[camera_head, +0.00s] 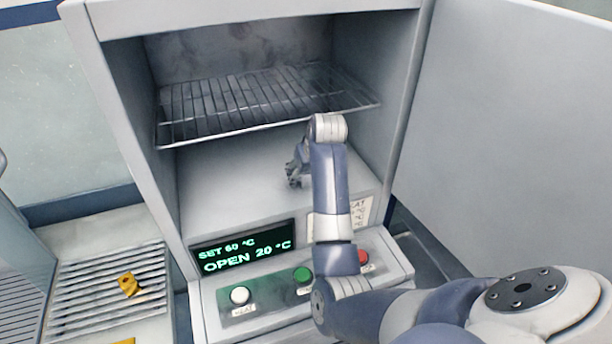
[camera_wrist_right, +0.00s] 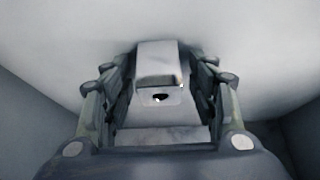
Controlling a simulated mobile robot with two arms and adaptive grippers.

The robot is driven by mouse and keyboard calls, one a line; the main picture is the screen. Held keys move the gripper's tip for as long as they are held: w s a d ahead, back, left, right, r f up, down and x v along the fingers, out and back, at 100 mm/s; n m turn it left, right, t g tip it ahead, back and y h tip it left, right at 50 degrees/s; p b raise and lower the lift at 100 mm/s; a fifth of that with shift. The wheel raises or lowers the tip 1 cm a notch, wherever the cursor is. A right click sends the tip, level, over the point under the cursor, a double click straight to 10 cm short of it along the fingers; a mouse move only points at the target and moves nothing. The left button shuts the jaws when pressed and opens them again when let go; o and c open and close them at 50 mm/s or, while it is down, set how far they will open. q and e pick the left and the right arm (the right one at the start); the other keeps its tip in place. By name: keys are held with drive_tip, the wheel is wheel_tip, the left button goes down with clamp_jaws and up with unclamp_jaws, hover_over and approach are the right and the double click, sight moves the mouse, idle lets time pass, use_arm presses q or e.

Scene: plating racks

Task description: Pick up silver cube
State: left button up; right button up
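My right gripper (camera_head: 297,172) is low inside the open cabinet's chamber, under the wire shelf, partly hidden by my own wrist in the head view. In the right wrist view a pale grey block, seemingly the silver cube (camera_wrist_right: 158,60), lies between the fingertips of my right gripper (camera_wrist_right: 160,75). One finger is on each side of it, close to its sides. I cannot tell whether both fingers press on it. The cube cannot be made out in the head view. My left gripper is not in view.
The wire shelf (camera_head: 205,112) spans the chamber above my gripper. The cabinet door (camera_head: 510,130) stands open at the right. The front panel has a display (camera_head: 243,246) reading SET 60 °C, OPEN 20 °C, and buttons.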

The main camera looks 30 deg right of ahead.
drive_tip(key=shift+r, duration=0.1)
clamp_jaws()
drive_tip(key=shift+w, duration=0.1)
